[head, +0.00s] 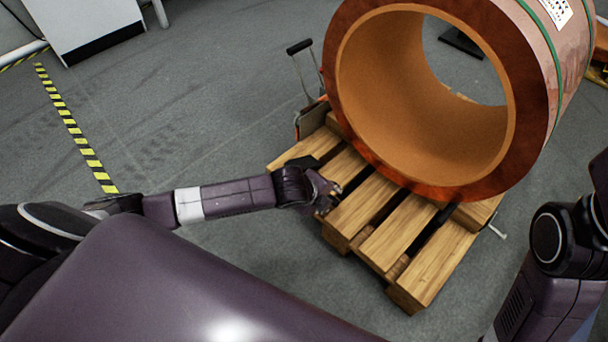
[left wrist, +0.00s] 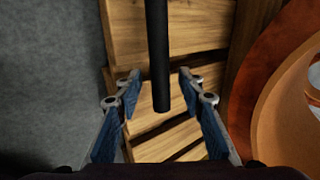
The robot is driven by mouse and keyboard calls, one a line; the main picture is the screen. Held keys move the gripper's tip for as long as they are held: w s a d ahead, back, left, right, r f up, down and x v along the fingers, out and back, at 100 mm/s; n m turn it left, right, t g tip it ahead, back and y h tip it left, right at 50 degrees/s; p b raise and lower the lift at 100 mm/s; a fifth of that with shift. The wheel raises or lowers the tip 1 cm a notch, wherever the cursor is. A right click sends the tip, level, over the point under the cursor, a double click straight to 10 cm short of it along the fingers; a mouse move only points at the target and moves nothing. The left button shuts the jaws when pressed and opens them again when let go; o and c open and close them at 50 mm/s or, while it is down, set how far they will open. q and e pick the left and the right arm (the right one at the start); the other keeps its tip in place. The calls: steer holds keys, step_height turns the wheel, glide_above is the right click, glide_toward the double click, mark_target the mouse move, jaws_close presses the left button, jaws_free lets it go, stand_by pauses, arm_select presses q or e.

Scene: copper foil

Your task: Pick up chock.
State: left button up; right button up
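A black bar (left wrist: 157,50), which looks like a chock, runs down from the top of the left wrist view over the pallet's wooden slats. Its near end lies between the two fingers of my left gripper (left wrist: 160,82), with a gap on both sides. The fingers are open and apart from it. In the head view my left gripper (head: 325,196) is at the left front edge of the pallet. A dark piece (head: 308,162) shows just behind it, perhaps the same bar. Another small dark piece (head: 447,213) sits under the roll's front right. My right gripper is out of view.
A large copper-coloured roll (head: 353,100) lies on its side on the wooden pallet (head: 432,262). A black handle (head: 299,47) on thin rods stands behind the pallet's left side. Grey floor (head: 225,95) is clear to the left, with a yellow-black tape strip (head: 78,132).

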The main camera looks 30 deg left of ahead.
arm_select(q)
jaws_close()
steer(key=shift+w+r, duration=0.1)
stand_by(0.5)
